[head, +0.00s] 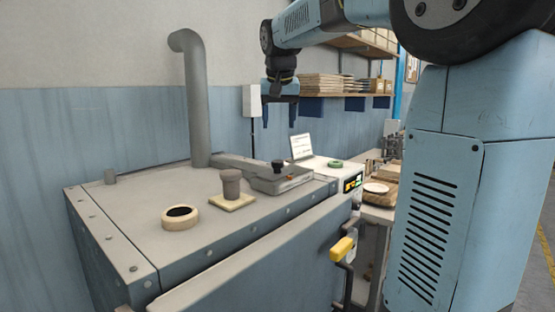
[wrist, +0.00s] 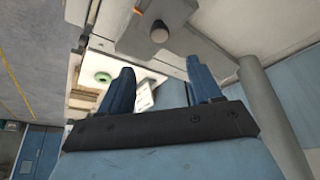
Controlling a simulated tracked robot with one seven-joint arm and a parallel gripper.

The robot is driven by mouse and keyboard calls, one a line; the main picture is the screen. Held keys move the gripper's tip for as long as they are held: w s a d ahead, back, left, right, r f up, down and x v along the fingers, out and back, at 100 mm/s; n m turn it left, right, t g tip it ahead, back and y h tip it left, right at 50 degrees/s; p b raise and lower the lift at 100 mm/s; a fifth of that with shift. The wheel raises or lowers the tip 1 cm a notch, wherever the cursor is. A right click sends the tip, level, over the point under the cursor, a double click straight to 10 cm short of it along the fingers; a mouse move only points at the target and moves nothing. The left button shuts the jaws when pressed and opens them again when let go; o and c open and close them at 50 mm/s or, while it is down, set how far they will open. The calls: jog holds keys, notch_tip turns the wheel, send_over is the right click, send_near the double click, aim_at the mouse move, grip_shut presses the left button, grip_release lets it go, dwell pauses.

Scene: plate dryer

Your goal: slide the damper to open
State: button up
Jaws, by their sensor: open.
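The damper (head: 280,181) appears to be the low grey housing on the dryer top, with a dark knob (head: 278,166) standing up from it. In the wrist view the knob (wrist: 159,33) shows as a round dark grey end near the top, beyond the fingertips. My gripper (head: 279,124) hangs above the damper, fingers pointing down, apart from the knob. In the wrist view my gripper (wrist: 161,70) shows two blue fingers spread wide with nothing between them. How far the damper is slid cannot be told.
A grey flue pipe (head: 195,100) rises behind the damper. A grey plug on a pale square base (head: 231,190) and a cream ring (head: 180,216) stand on the dryer top (head: 140,210). A control box with a green ring (head: 336,163) and a yellow handle (head: 342,249) lie right.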

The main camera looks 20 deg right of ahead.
aim_at(277, 161)
jog(key=x, duration=1.3)
jog(key=shift+f, duration=0.2)
grip_shut()
